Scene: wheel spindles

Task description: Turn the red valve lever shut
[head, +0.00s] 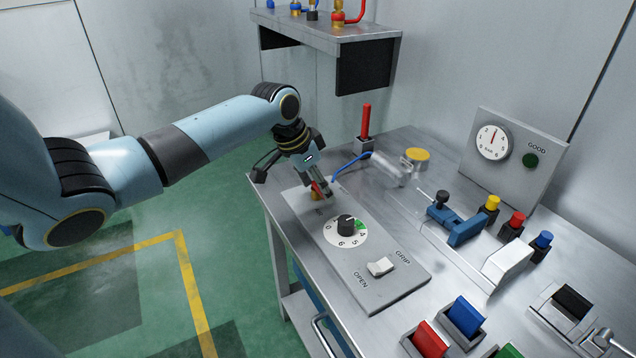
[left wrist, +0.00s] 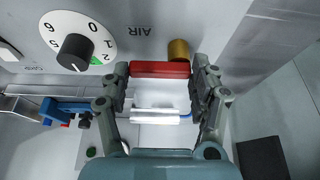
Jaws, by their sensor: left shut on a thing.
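The red valve lever (left wrist: 160,69) lies crosswise between the fingertips of my left gripper (left wrist: 161,76), which are shut on it from both ends. The brass valve body (left wrist: 178,49) shows beside the lever's right end in the left wrist view. In the head view my left gripper (head: 325,190) reaches down to the panel's far end and covers most of the lever. Only a bit of red lever (head: 316,187) shows there, above the brass body (head: 315,196). My right gripper is not in view.
The sloped panel (head: 378,295) has a black dial knob (head: 346,224) and a white rocker switch (head: 381,266). A shelf (head: 325,30) hangs above.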

